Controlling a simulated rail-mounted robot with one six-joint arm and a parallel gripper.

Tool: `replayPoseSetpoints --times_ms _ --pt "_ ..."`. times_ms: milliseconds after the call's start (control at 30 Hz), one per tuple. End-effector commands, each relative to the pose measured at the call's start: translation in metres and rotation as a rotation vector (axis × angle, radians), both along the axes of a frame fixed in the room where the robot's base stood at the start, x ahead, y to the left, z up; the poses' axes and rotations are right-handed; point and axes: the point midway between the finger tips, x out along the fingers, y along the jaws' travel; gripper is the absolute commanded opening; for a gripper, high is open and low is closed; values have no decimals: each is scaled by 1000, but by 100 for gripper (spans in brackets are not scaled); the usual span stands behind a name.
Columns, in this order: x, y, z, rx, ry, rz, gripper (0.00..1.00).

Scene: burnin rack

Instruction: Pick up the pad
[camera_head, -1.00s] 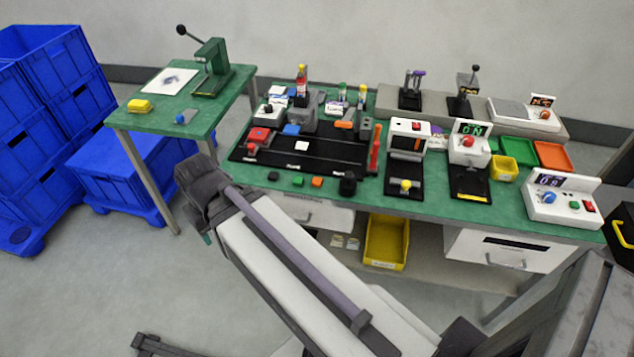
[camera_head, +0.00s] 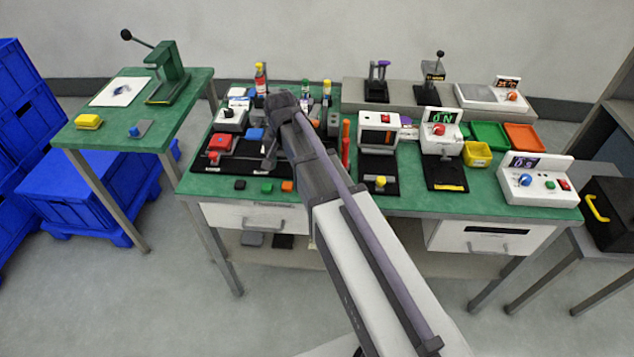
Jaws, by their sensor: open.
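I cannot tell for sure which thing is the pad. Several small flat pieces could be it: a yellow block (camera_head: 88,121) and a grey piece with a blue part (camera_head: 139,130) on the left green table, and a blue block (camera_head: 256,134) on the main bench. My gripper (camera_head: 268,160) is small and partly hidden by my arm, over the left part of the main bench. It is open, with nothing seen in it. A small white square on the black mat, seen earlier, is now hidden behind my arm.
A green lever press (camera_head: 168,75) and white sheet (camera_head: 117,92) stand on the left table. Bottles (camera_head: 261,80), a red device (camera_head: 222,147) and white control boxes (camera_head: 538,182) crowd the main bench. Blue crates (camera_head: 85,190) are at left. The bench's front edge has some free room.

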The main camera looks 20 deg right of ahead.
Motion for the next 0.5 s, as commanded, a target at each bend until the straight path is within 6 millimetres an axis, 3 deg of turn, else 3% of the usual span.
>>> replayPoseSetpoints --times_ms 167,333,500 --pt "-1 0 -4 0 0 -18 62" --pt "-1 0 -27 0 0 -16 62" --pt "-2 -1 -30 0 0 -16 62"
